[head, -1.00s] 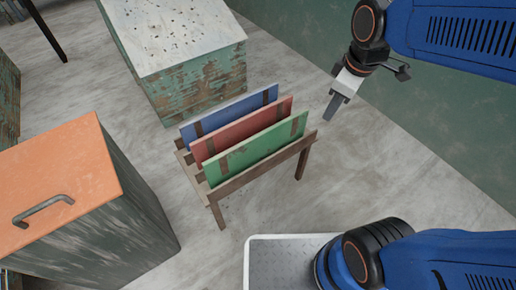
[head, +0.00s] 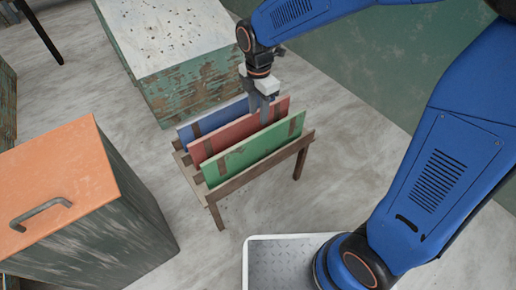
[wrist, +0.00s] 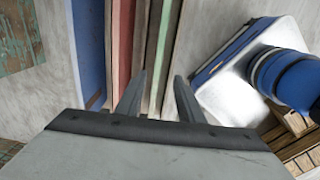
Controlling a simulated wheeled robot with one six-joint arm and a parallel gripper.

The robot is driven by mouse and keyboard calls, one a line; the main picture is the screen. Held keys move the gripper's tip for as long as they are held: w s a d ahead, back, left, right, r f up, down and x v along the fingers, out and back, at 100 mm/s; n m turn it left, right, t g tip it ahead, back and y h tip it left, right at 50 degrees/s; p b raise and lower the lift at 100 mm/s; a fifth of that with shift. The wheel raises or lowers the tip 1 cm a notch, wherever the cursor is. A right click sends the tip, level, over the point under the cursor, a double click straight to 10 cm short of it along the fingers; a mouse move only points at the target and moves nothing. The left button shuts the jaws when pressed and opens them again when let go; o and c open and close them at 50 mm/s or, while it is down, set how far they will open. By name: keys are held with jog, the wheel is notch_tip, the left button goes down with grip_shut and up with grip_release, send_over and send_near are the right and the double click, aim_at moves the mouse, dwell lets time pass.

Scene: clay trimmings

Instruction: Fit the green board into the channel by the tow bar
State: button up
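The green board (head: 255,150) stands upright at the front of a wooden rack (head: 262,170), with a brown strip near each end. My gripper (head: 264,112) points down at the boards, its fingers overlapping the red board in the head view. In the wrist view, my gripper (wrist: 160,78) has its two fingers apart, with the green board's edge (wrist: 158,45) showing between and beyond them. I cannot tell whether they touch it. I cannot make out the channel or tow bar.
A red board (head: 236,132) and a blue board (head: 212,120) stand behind the green one in the rack. A scuffed green chest (head: 205,85) stands behind, an orange-topped cabinet (head: 60,185) at left. Grey floor is open right of the rack.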

send_near(258, 142)
jog(key=f, duration=0.5)
jog(key=shift+w+d+f, duration=0.1)
jog(key=shift+w+f, duration=0.1)
jog(key=shift+w, duration=0.1)
jog(key=shift+w+f, duration=0.2)
jog(key=shift+f, duration=2.65)
grip_shut()
